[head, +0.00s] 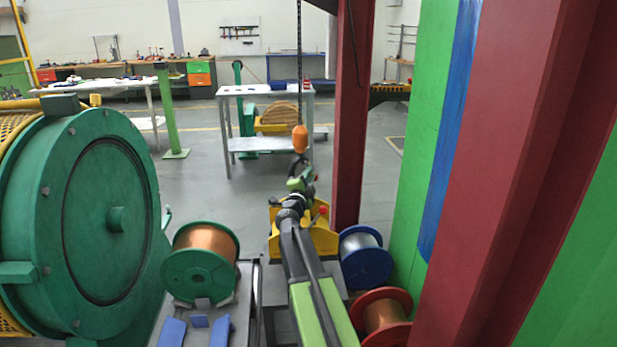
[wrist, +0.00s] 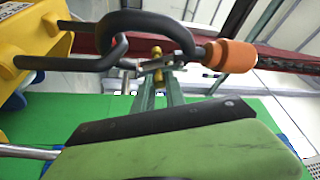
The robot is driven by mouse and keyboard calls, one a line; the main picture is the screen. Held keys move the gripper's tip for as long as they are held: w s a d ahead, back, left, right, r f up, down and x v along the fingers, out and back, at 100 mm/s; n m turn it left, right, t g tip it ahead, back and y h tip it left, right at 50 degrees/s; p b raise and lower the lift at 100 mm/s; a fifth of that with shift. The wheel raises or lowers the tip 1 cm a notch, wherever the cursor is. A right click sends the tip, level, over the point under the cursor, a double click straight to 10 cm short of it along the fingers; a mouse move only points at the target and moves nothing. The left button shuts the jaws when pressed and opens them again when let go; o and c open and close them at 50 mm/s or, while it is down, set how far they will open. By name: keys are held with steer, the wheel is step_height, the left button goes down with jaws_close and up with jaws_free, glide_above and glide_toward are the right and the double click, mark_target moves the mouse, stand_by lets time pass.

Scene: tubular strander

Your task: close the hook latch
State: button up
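The dark hook (head: 299,165) hangs below an orange ball (head: 300,138) on a chain. In the wrist view the dark curved hook (wrist: 150,20) lies sideways beside the orange ball (wrist: 230,57). A thin metal latch piece (wrist: 170,63) with brass-coloured parts shows by the hook's throat; I cannot tell whether it is closed. My gripper (head: 300,185) is just below the hook in the head view. In the wrist view a green part of mine with a dark edge fills the foreground. I cannot make out both fingertips or whether they touch the latch.
A yellow frame (head: 318,238) stands beneath the hook, close to my arm. A copper spool (head: 202,262), a blue-flanged spool (head: 365,258) and a red-flanged spool (head: 383,315) sit nearby. A large green drum (head: 85,205) is left. Red steel columns (head: 352,110) rise on the right.

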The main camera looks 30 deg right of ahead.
steer(key=o, duration=0.5)
steer(key=shift+w+a, duration=0.1)
steer(key=shift+c, duration=0.2)
steer(key=b+v, duration=0.2)
steer(key=v, duration=1.5)
steer(key=shift+s, duration=0.2)
steer(key=shift+a, duration=0.1)
